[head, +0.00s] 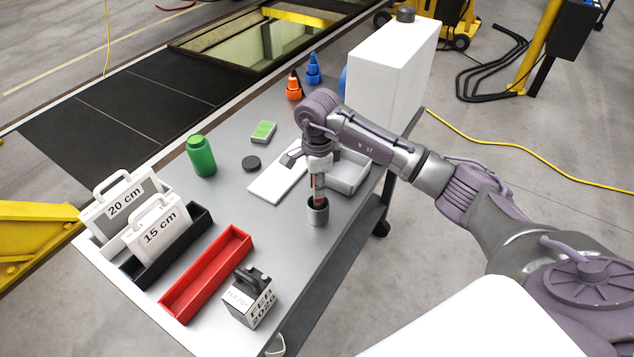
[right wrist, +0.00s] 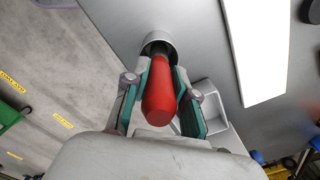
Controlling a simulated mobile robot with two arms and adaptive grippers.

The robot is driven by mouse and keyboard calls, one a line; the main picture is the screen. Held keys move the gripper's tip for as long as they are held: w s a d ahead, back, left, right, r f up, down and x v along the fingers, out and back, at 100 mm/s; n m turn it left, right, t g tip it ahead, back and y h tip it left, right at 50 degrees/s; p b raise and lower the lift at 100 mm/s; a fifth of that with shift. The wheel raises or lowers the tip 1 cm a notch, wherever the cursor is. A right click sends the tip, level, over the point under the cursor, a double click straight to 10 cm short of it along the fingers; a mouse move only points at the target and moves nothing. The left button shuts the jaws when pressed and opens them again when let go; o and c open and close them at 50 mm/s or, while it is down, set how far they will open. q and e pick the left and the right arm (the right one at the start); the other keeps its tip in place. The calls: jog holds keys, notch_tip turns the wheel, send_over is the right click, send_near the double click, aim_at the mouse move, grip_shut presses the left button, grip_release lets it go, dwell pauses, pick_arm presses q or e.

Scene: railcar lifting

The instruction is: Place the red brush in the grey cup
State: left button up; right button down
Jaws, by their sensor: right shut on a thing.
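The red brush (right wrist: 160,98) is between the green-padded fingers of my right gripper (right wrist: 155,95) in the right wrist view, with its rounded red handle toward the camera. My right gripper (head: 318,178) is shut on it, pointing down over the cart top in the head view. The grey cup (head: 318,215) stands upright on the cart directly below the gripper. The cup (right wrist: 162,36) also shows in the right wrist view, around the far end of the brush. The brush's tip is hidden, so I cannot tell how deep it sits. My left gripper is out of view.
A grey open tray (head: 350,172) and a white flat panel (head: 272,184) lie close behind the cup. A tall white box (head: 385,80) stands at the back.

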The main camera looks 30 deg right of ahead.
jog(key=shift+f, duration=0.3)
jog(key=c, duration=1.1)
grip_release()
jog(key=shift+o, duration=0.8)
jog(key=shift+r+b, duration=0.4)
jog(key=shift+r, duration=0.1)
notch_tip(320, 180, up, 10)
jog(key=b, duration=0.3)
jog(key=shift+s+r, duration=0.1)
jog(key=shift+r, duration=0.4)
